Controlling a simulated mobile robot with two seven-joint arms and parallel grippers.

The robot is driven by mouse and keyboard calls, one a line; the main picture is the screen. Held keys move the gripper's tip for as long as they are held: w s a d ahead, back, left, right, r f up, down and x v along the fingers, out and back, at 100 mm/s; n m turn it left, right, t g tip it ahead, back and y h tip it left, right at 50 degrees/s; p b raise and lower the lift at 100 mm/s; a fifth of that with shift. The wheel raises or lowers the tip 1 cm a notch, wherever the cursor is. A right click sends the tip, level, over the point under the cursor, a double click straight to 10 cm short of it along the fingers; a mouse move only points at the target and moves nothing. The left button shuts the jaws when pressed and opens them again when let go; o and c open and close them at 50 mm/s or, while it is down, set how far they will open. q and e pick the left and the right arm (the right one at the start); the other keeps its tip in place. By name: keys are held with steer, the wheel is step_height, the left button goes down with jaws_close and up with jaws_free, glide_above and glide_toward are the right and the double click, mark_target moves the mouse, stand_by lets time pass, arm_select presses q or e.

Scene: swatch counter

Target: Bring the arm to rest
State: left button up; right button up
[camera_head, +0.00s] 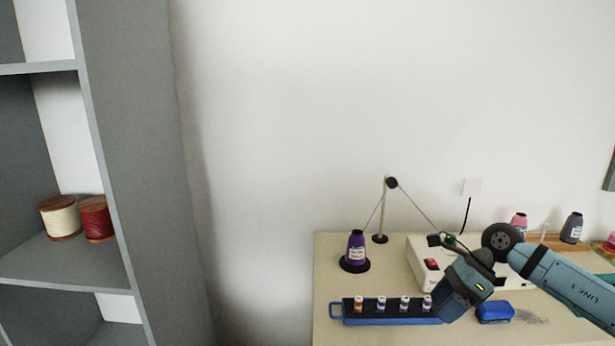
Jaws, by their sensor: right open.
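My right arm (575,285) comes in from the right, bends at a dark round joint, and reaches back down to the left. My right gripper (460,294) hangs over the counter, in front of the white machine (418,254) and above the right end of the blue rack (388,320). It is open; its fingertips are hard to make out, and I see nothing held in it. My left gripper is not in view.
Several small spools stand in the rack. A purple thread cone (355,247) and a thin post (384,208) stand behind it. A blue block (495,312) lies right of the gripper. Grey shelves (120,130) with two spools stand left.

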steer(key=s+a+f+m+t+y, duration=0.2)
steer(key=s+a+m+t+y, duration=0.2)
steer(key=a+m+y, duration=0.4)
steer(key=s+a+f+m+t+y, duration=0.2)
steer(key=s+a+m+t+y, duration=0.15)
steer(key=a+m, duration=0.45)
steer(key=s+d+f+m+t+h, duration=0.1)
steer(key=s+f+m+t+h, duration=0.1)
steer(key=s+f+m+h, duration=1.1)
steer(key=s+d+f+m+t+h, duration=0.25)
steer(key=s+f+m, duration=0.45)
steer(key=m, duration=1.1)
arm_select(q)
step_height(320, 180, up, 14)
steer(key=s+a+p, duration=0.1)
steer(key=p, duration=1.5)
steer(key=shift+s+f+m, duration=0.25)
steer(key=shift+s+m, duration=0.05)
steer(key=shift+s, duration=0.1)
arm_select(e)
step_height(320, 180, up, 11)
steer(key=shift+w+g, duration=0.3)
steer(key=shift+w, duration=0.05)
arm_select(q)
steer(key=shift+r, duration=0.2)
arm_select(e)
steer(key=shift+d, duration=0.15)
